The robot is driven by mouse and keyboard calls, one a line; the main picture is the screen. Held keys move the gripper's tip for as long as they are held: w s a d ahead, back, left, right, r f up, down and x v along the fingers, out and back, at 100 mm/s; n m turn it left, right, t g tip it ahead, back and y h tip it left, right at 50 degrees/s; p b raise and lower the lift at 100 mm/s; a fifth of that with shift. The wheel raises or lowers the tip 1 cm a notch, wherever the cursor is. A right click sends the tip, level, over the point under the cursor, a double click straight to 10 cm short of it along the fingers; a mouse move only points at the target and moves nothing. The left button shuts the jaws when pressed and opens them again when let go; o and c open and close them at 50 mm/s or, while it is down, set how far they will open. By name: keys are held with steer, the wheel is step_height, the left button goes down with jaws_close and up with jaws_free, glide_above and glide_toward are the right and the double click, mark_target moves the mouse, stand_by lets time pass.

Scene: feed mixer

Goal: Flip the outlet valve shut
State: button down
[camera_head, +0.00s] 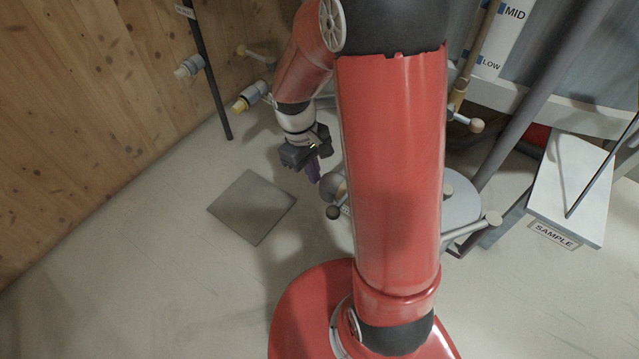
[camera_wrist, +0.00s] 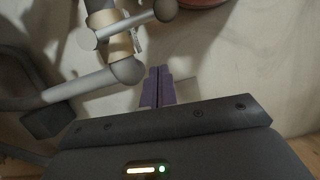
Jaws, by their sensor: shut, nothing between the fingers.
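My gripper (camera_head: 315,172) hangs low, left of my red arm in the head view. Its two purple fingers are together, and they also show in the wrist view (camera_wrist: 158,88), with nothing between them. In the wrist view, a grey pipe fitting with a tan collar and a round-ended lever (camera_wrist: 125,29) lies just beyond and left of the fingertips. The lever lies across the pipe, apart from the fingers. I cannot tell for sure that this is the outlet valve. In the head view, a grey fitting with a dark knob (camera_head: 333,212) is beside the fingertips, partly hidden by my arm.
A grey plate (camera_head: 252,207) lies on the floor. A white stand labelled SAMPLE (camera_head: 568,190) is at right. Floor at lower left is clear.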

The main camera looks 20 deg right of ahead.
steer(key=v, duration=0.4)
steer(key=shift+a+r, duration=0.1)
steer(key=shift+r, duration=0.15)
steer(key=s+r+m+t+y, duration=0.1)
steer(key=s+r+m+t, duration=0.4)
steer(key=s+r, duration=0.9)
step_height(320, 180, up, 3)
steer(key=t, duration=0.3)
steer(key=shift+f+m, duration=0.2)
steer(key=shift+m, duration=0.2)
